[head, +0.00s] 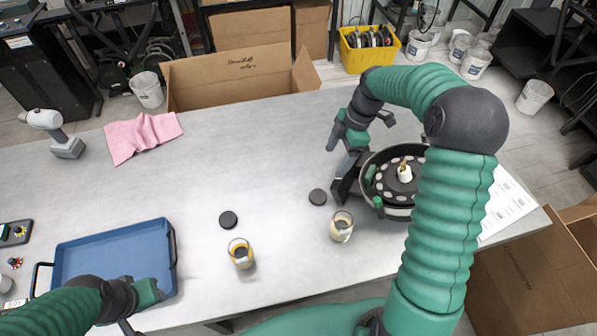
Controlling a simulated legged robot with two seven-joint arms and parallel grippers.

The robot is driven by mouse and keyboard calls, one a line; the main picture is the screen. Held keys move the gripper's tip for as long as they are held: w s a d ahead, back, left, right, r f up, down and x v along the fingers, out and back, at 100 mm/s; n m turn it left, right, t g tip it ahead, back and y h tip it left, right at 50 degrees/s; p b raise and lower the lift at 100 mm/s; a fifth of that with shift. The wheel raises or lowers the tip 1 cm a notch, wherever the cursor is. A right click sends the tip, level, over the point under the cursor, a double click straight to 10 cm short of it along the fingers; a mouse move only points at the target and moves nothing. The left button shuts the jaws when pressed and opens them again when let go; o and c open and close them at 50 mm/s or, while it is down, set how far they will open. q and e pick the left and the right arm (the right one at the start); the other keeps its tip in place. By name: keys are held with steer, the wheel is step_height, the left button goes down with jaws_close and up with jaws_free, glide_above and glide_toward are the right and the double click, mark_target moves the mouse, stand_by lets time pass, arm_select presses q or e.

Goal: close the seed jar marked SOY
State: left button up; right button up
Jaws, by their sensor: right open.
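Two open glass jars stand upright on the grey table. One jar (241,254) holds yellow-orange contents; the other jar (341,227), to its right, holds paler contents. I cannot read a SOY mark on either. A dark round lid (228,220) lies flat just behind the left jar. Another dark lid (318,197) lies behind and left of the right jar. My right gripper (352,150) is open and empty, above the table behind the right jar and its lid. My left gripper (143,306) is at the front right corner of the blue tray; its jaw opening is unclear.
The round seed meter (384,207) stands right of the right jar, partly hidden by my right arm. The blue tray (115,236) is at front left. A pink cloth (142,137) and a scanner-like tool (55,132) lie at back left. The table's middle is clear.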

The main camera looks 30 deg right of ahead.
steer(key=s+r, duration=0.1)
steer(key=s, duration=0.1)
steer(key=p, duration=0.2)
glide_above(322, 195)
steer(key=f, duration=1.1)
steer(key=shift+s+d, duration=0.1)
steer(key=shift+d, duration=0.15)
steer(key=shift+a+f, duration=0.1)
steer(key=shift+f, duration=0.15)
arm_select(q)
steer(key=shift+s+a+r, duration=0.2)
steer(key=shift+s+r, duration=0.15)
steer(key=shift+r, duration=0.15)
steer(key=shift+s+a+r, duration=0.15)
steer(key=shift+s+r, duration=0.2)
steer(key=shift+r, duration=0.1)
arm_select(e)
steer(key=shift+a, duration=0.15)
arm_select(q)
steer(key=shift+r, duration=0.1)
arm_select(e)
steer(key=shift+f, duration=0.15)
